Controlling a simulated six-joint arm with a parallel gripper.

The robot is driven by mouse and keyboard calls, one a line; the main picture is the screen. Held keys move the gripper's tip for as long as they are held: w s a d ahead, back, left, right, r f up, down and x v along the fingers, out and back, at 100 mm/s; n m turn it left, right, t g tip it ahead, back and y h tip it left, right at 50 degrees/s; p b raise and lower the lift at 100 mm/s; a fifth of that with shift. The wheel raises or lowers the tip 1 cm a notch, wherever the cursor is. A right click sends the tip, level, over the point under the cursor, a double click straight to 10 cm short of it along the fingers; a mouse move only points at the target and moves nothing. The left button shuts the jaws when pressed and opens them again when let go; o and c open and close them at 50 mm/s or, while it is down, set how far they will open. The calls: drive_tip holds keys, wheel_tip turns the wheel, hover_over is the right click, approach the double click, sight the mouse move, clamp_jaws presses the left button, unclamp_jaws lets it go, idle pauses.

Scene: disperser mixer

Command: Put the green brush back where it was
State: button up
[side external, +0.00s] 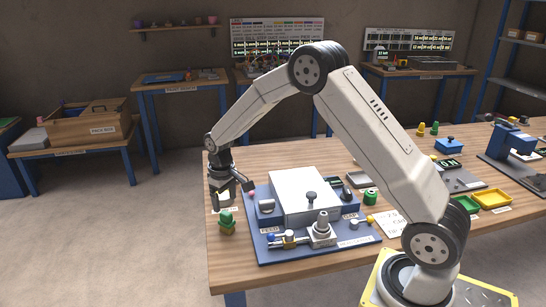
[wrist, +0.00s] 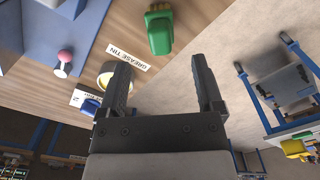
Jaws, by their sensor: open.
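The green brush (side external: 227,221), a green piece with a yellowish-brown part, stands on the wooden table near its left front corner. It also shows in the wrist view (wrist: 160,35), beside the GREASE TIN label. My gripper (side external: 226,196) is above the table's left edge, just behind the brush in the side view. In the wrist view my gripper (wrist: 164,78) is open, with nothing between its fingers. The brush lies beyond the fingertips and apart from them.
A pale yellow tin (wrist: 106,76) is partly hidden by one finger. A blue base (side external: 262,240) carries a white-topped machine (side external: 298,190), with a pink knob (wrist: 64,56) near its edge. A green cylinder (side external: 370,198) stands right of it. Beyond the table edge is open floor.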

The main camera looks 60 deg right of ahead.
sight(226, 213)
drive_tip(key=shift+r, duration=1.65)
drive_tip(key=shift+s+a+r, duration=0.2)
drive_tip(key=shift+s+a, duration=0.05)
drive_tip(key=shift+s, duration=0.25)
drive_tip(key=s+a+t, duration=0.1)
drive_tip(key=s+a, duration=0.2)
drive_tip(key=s, duration=0.7)
drive_tip(key=s+a+r+t, duration=0.1)
drive_tip(key=s+a, duration=0.2)
drive_tip(key=s, duration=0.8)
drive_tip(key=shift+r+t, duration=0.25)
drive_tip(key=shift+t, duration=0.05)
drive_tip(key=shift+w, duration=0.15)
